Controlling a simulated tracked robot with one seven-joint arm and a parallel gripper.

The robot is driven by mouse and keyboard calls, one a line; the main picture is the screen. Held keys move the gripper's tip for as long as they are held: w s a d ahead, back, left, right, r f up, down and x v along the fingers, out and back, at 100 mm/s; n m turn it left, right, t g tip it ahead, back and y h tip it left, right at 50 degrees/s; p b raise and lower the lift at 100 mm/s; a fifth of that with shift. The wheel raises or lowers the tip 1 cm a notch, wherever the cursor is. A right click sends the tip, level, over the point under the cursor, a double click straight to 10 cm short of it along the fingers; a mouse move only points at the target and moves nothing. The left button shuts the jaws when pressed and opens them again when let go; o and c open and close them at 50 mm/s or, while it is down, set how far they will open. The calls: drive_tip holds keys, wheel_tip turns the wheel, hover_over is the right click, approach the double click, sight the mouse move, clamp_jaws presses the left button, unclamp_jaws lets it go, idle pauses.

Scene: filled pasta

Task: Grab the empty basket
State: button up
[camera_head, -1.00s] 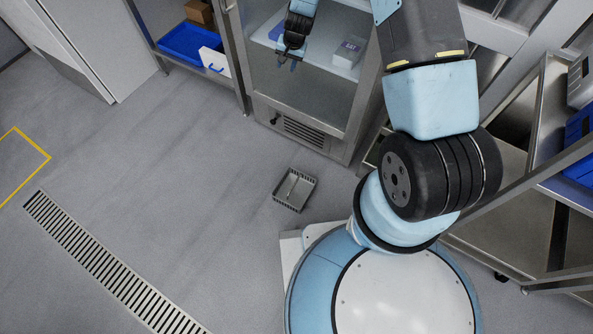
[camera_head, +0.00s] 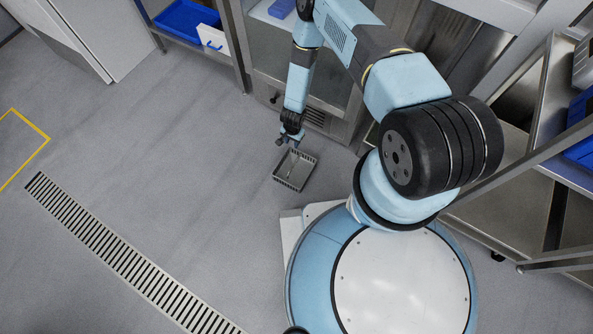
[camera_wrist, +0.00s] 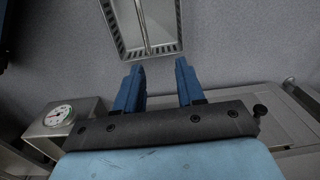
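A small grey basket (camera_head: 306,174) with slatted sides stands on the floor in front of the glass-door cabinet. A thin light strip shows along its inside; I cannot tell whether it is part of the basket. In the wrist view the basket (camera_wrist: 178,28) is at the top, partly cut off by the frame edge. My gripper (camera_head: 285,145) is at the basket's far edge in the head view. In the wrist view my gripper (camera_wrist: 158,65) has its two blue fingers apart with nothing between them. The fingertips point at the basket's near side; whether they touch it is unclear.
The glass-door cabinet (camera_head: 262,62) stands just behind my gripper. My round base (camera_head: 300,270) is close in front of the basket. A grey box with a dial (camera_wrist: 60,116) shows in the wrist view. A floor drain (camera_head: 110,245) runs at left; the floor between is clear.

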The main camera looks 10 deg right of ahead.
sight(295, 163)
drive_tip(key=s+f, duration=0.1)
drive_tip(key=f, duration=0.4)
drive_tip(key=s+f, duration=0.1)
drive_tip(key=f, duration=0.5)
drive_tip(key=s+f, duration=0.1)
drive_tip(key=f, duration=0.5)
drive_tip(key=shift+s+d+f, duration=0.25)
drive_tip(key=shift+s+d, duration=0.05)
clamp_jaws()
idle(1.1)
